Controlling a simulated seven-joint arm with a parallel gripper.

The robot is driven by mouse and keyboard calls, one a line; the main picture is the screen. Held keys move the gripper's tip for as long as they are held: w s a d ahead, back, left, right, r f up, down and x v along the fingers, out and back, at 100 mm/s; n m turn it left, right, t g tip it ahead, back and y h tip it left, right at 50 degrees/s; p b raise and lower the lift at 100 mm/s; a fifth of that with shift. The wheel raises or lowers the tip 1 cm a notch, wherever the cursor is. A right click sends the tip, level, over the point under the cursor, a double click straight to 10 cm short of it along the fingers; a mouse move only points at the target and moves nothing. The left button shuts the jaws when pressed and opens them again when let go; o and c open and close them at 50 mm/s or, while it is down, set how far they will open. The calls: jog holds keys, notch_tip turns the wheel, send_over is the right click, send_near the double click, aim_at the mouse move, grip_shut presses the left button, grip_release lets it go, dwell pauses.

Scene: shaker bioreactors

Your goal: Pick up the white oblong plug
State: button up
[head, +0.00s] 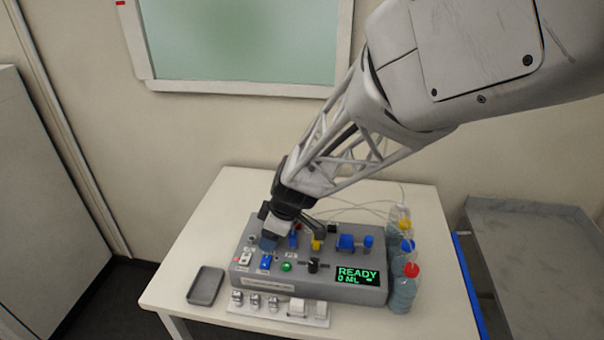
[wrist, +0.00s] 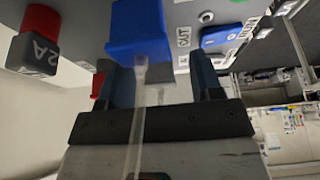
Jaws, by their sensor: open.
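My gripper (head: 270,236) is over the back left part of the grey bioreactor box (head: 328,288), its jaws pointing down. In the wrist view my gripper (wrist: 157,75) is open, with a dark finger on each side. A translucent tube hanging from a blue block (wrist: 138,30) runs through the gap between the fingers; I cannot tell whether it touches them. Small white pieces, one a block (head: 297,308), stand on the pale strip in front of the box. I cannot tell which is the white oblong plug. My gripper is behind and above them, apart from them.
A grey tray (head: 206,286) lies left of the box. Bottles with coloured caps (head: 404,288) stand at its right, with thin tubes behind. Blue, yellow and black parts rise from the box top around my gripper. The table (head: 220,205) is bare at the back left.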

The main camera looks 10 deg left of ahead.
jog(key=c, duration=1)
jog(key=shift+c, duration=0.2)
jog(key=shift+r, duration=0.1)
jog(key=shift+r, duration=1.45)
jog(key=shift+s+d+r, duration=0.15)
jog(key=shift+s+r, duration=0.1)
jog(key=s+d+r, duration=0.1)
jog(key=s+d, duration=0.7)
jog(key=s, duration=0.4)
jog(key=shift+s+d+r, duration=0.2)
jog(key=shift+s+d, duration=0.15)
jog(key=shift+d, duration=0.05)
